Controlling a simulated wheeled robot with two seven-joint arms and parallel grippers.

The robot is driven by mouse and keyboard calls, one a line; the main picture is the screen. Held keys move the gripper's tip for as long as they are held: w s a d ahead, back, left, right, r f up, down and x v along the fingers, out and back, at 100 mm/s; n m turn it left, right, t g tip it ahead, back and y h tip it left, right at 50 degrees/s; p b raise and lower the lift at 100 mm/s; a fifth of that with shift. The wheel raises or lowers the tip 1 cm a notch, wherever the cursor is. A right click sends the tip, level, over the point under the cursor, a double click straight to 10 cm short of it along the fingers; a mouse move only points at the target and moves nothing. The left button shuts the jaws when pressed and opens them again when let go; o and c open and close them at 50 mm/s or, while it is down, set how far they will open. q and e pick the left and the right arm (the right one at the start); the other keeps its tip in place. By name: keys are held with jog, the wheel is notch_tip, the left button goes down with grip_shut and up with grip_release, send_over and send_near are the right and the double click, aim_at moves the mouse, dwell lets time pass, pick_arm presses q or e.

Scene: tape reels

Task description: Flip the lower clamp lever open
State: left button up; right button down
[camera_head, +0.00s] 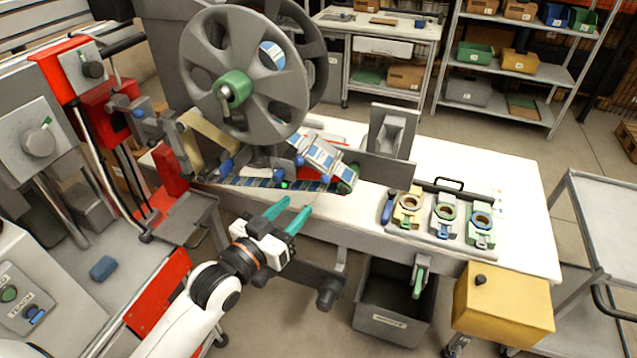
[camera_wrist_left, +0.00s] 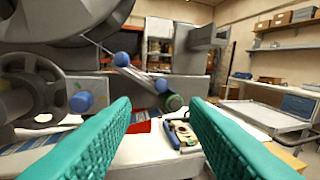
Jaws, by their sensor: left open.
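A clamp with a green handle (camera_head: 418,280) hangs at the front edge of the white table. I cannot tell for sure whether it is the lower clamp lever. The large grey reel (camera_head: 198,83) has a green centre knob (camera_head: 232,90); the reel also shows in the left wrist view (camera_wrist_left: 60,22). Below it, blue-tipped parts show in the left wrist view, among them a blue knob (camera_wrist_left: 80,102). My left gripper (camera_head: 298,205) is open and empty, in front of the tape path below the reel, apart from the green handle. My right gripper is out of view.
A patterned tape strip (camera_head: 262,183) runs below the reel to a roller with a green end (camera_head: 348,178). A tray (camera_head: 400,229) with several tape cores is on the white table (camera_head: 520,190). A dark bin (camera_head: 395,325) and yellow box (camera_head: 505,300) stand below.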

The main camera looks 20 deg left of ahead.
pick_arm(q)
jog(key=p, duration=0.2)
send_near(333, 166)
jog(key=w, duration=0.1)
jog(key=w+d, duration=0.1)
jog(key=w, duration=0.1)
jog(key=shift+d+f, duration=0.3)
jog(key=shift+d, duration=0.05)
grip_shut()
